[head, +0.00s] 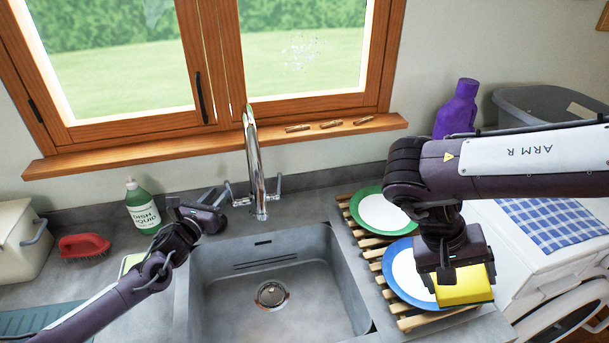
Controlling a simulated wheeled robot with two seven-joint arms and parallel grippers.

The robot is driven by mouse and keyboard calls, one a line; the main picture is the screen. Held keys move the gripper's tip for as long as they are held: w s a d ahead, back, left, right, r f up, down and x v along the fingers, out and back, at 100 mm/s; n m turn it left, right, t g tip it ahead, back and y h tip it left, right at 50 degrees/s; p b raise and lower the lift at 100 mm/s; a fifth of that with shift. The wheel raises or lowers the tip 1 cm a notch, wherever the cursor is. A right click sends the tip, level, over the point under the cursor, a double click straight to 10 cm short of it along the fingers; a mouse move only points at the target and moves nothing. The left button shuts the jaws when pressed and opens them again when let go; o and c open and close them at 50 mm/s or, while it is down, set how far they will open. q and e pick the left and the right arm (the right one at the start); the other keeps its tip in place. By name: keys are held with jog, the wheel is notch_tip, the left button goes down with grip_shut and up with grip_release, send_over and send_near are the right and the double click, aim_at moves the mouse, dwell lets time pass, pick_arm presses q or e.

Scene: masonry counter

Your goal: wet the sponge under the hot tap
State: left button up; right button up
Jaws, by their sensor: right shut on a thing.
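The yellow sponge (463,287) with a dark underside is in my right gripper (448,276), which is shut on it. They are at the right, over the edge of the blue-rimmed plate and the rack, outside the sink. The chrome tap (256,165) stands behind the sink (215,290), with a lever on each side; I see no hot or cold marking. No water shows in the sink. My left gripper (228,197) is at the left lever (229,188), its fingers apart on either side of it. Whether they touch the lever is unclear.
A green dish liquid bottle (143,207) and red brush (83,246) stand left of the sink. A wooden rack (372,243) holds a green-rimmed plate (369,209) and a blue-rimmed plate (396,272). A purple bottle (457,110) stands behind my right arm. The sink basin is empty.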

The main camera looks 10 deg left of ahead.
aim_at(228, 184)
pick_arm(q)
jog(key=w, duration=0.5)
jog(key=shift+w+d+p, duration=0.3)
jog(key=shift+w+d, duration=0.05)
jog(key=shift+d, duration=0.05)
jog(key=shift+f, duration=0.1)
jog(key=shift+c, duration=0.2)
grip_shut()
